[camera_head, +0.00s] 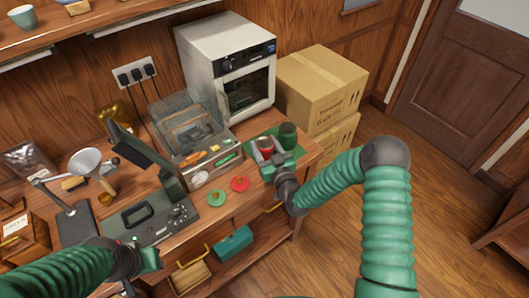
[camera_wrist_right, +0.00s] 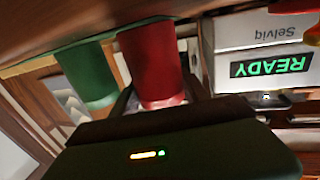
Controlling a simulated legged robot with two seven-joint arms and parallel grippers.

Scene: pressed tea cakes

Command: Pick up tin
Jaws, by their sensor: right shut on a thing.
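A red tin (camera_head: 266,144) is between the fingers of my right gripper (camera_head: 263,155), near the right end of the wooden counter. In the right wrist view, which is upside down, the red tin (camera_wrist_right: 152,62) is close up with the jaws shut on it. I cannot tell whether it is clear of the mat. A dark green tin (camera_head: 288,134) stands beside it on a green mat (camera_head: 301,150); the green tin (camera_wrist_right: 86,72) also shows in the wrist view. My left gripper (camera_head: 150,259) is over the front left of the counter; its fingers are unclear.
A grey machine with a glass top (camera_head: 190,125) stands left of the tins, and a white oven (camera_head: 225,60) behind. Red (camera_head: 240,184) and green (camera_head: 216,198) discs lie in front. Cardboard boxes (camera_head: 320,85) stand behind the counter's right end.

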